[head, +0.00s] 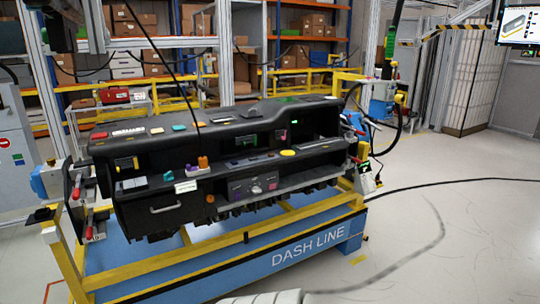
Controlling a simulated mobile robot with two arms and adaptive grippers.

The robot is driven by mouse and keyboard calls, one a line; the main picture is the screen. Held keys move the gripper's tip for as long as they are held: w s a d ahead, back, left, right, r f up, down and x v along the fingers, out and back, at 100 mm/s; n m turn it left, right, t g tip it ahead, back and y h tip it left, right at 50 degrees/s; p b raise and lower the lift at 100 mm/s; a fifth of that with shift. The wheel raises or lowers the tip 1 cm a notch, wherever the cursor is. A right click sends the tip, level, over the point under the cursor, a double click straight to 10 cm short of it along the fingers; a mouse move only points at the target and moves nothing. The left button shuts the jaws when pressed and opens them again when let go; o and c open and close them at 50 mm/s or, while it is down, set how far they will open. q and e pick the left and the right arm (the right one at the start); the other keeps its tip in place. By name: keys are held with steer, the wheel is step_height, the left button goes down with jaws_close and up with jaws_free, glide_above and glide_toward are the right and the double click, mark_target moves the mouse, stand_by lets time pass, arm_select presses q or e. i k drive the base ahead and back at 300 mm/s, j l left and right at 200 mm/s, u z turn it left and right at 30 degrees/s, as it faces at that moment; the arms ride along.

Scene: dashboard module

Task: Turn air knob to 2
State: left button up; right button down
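The black dashboard module (150,190) lies across a yellow and blue stand in the middle of the head view. A small control panel (253,187) sits low on its front face, near the middle. It has a purplish patch and what look like small round knobs (256,190). Which one is the air knob, and its setting, cannot be told at this size. Neither of my grippers is in view, and nothing touches the panel.
The yellow stand (215,249) has a blue board marked DASH LINE. Clamps with red handles (76,188) flank the module's left end; fixtures and a hose (398,120) stand at its right end. A black cable crosses the floor. Open floor (450,240) lies to the right.

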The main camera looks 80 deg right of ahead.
mark_target(255, 189)
steer(key=l+z, duration=0.1)
steer(key=z, duration=2.4)
